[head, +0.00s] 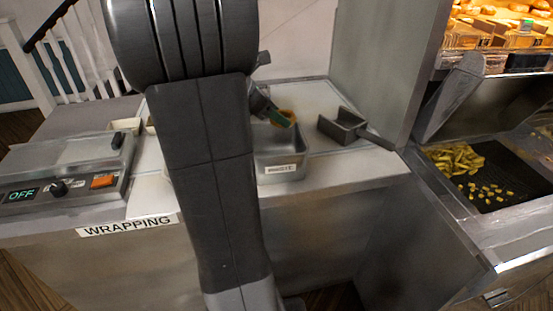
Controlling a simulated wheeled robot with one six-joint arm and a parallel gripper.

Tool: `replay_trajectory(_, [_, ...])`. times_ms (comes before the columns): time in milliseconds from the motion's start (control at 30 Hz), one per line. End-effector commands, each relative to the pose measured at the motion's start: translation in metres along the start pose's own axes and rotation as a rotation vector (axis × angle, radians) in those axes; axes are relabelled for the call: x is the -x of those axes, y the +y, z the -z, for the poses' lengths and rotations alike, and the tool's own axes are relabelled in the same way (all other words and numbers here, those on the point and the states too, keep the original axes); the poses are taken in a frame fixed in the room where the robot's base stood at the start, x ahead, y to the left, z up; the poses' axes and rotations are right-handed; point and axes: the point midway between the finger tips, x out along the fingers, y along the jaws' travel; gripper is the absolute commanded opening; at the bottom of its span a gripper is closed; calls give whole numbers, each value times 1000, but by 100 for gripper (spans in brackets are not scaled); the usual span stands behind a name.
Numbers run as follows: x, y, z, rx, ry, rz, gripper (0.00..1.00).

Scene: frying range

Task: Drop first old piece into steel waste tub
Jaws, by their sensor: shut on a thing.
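The steel waste tub (283,173) stands on the counter just right of my arm, with a white label on its front. Its left part is hidden behind my arm. My gripper (279,116) is over the back of the tub's opening, and most of it is hidden by my arm.
A grey scoop-like holder (342,126) lies right of the tub. A wrapping machine (68,170) reading OFF stands at left, with pale containers (126,125) behind it. A steel panel (385,65) rises at right, beside a fryer bay with fries (455,160).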

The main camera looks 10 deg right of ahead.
Motion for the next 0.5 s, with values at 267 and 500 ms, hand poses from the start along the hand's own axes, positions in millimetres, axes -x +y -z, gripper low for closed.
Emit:
replay_trajectory(267, [0,0,0,0,0,0,80])
replay_trajectory(500, [1,0,0,0,0,0,80])
